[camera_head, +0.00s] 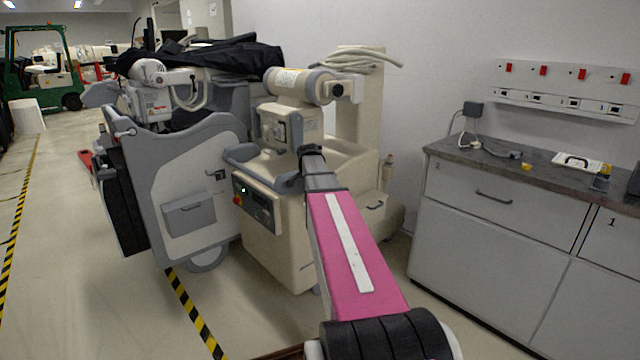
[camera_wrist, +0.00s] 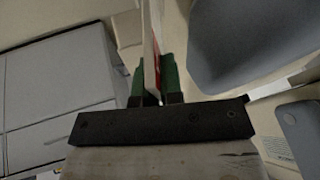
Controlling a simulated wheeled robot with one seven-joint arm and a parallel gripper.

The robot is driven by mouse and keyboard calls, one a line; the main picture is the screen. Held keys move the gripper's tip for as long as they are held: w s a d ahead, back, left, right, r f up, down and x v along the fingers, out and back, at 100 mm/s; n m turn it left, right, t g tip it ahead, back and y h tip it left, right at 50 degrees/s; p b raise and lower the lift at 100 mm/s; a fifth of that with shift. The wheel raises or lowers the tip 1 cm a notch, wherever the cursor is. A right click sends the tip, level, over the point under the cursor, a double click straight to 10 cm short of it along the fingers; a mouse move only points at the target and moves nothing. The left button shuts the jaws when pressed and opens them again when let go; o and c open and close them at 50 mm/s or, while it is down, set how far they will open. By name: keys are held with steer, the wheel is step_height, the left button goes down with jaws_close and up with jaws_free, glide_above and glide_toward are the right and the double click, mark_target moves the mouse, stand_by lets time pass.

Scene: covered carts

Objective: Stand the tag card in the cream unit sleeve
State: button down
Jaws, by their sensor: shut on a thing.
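My gripper (camera_wrist: 154,78) shows in the wrist view with its two green fingers shut on the tag card (camera_wrist: 150,45). The card is thin and pale with a red patch, seen nearly edge-on, and it points away from the wrist. In the head view the cream unit (camera_head: 275,255) stands in the middle, and my arm reaches to it, hiding part of its front and the gripper. Cream surfaces lie around and beyond the card in the wrist view. I cannot make out the sleeve, nor tell whether the card touches it.
A grey-panelled cart (camera_head: 195,170) stands close to the left of the cream unit. A grey handle-like part (camera_wrist: 240,45) is close right of the fingers. A counter with drawers (camera_head: 500,215) stands at right. Open floor lies at left, with a forklift (camera_head: 45,65) behind.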

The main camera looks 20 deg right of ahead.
steer(key=w+d+f+m, duration=0.2)
steer(key=d+f, duration=0.2)
steer(key=f, duration=0.2)
steer(key=shift+w+f+h, duration=0.25)
steer(key=shift+f+h, duration=0.05)
stand_by(0.6)
steer(key=shift+d, duration=0.1)
steer(key=c, duration=1.2)
jaws_free()
steer(key=v, duration=1)
steer(key=shift+s+r, duration=0.15)
steer(key=shift+r, duration=0.2)
